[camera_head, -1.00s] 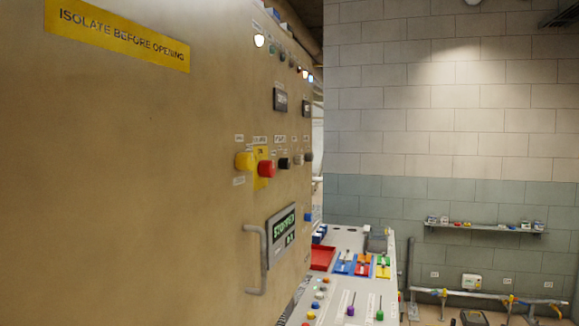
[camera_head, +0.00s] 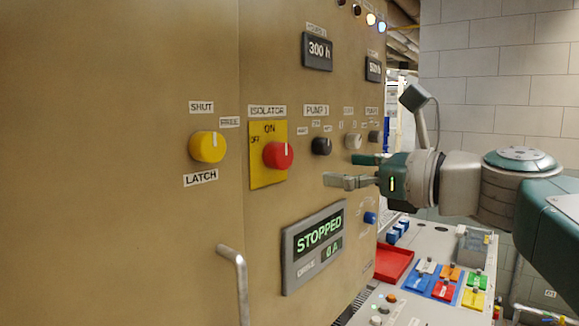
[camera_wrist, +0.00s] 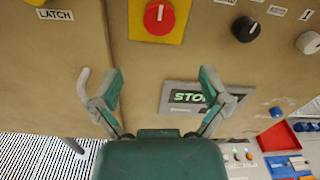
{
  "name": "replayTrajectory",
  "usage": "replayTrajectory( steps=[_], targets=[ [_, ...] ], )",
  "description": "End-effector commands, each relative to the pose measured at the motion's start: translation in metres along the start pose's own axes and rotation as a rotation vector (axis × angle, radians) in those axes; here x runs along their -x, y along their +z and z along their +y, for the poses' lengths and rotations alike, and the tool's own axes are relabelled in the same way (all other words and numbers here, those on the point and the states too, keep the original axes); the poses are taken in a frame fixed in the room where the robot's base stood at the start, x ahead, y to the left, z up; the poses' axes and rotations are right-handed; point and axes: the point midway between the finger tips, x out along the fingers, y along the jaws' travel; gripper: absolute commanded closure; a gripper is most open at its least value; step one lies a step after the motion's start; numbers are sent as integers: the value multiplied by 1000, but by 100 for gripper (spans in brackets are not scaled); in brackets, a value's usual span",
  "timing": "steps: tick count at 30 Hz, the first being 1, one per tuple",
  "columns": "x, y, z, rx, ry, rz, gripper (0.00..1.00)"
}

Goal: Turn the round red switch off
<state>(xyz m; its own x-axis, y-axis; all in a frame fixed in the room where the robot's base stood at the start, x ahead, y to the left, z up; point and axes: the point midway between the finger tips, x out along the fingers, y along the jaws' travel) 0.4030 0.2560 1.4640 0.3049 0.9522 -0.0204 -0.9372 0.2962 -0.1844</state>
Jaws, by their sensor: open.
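The round red switch (camera_head: 278,156) is a red knob on a yellow plate labelled ISOLATOR, with ON at the top and OFF at the left. Its white mark points up, toward ON. It also shows at the top of the wrist view (camera_wrist: 159,17). My gripper (camera_head: 340,171) is open and empty, to the right of the red switch and apart from it. In the wrist view, my two fingers (camera_wrist: 160,88) stand spread below the switch, with nothing between them.
A yellow LATCH knob (camera_head: 207,147) is left of the switch, and a black PUMP 1 knob (camera_head: 321,146) is right of it. A STOPPED display (camera_head: 314,246) and a protruding handle (camera_head: 237,280) are below. A sloped console (camera_head: 425,270) stands at the right.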

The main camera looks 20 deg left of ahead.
Motion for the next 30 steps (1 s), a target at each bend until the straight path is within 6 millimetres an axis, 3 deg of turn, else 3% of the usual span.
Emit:
replayTrajectory(
  steps=[5, 15, 21, 30],
  targets=[
    [-12, 6, -2, -36, 7, -25, 4],
    [-73, 7, -1, -34, 9, -23, 4],
    [-99, 8, -2, -31, 5, -22, 4],
    [-108, 8, -2, -31, 3, -23, 4]
  ],
)
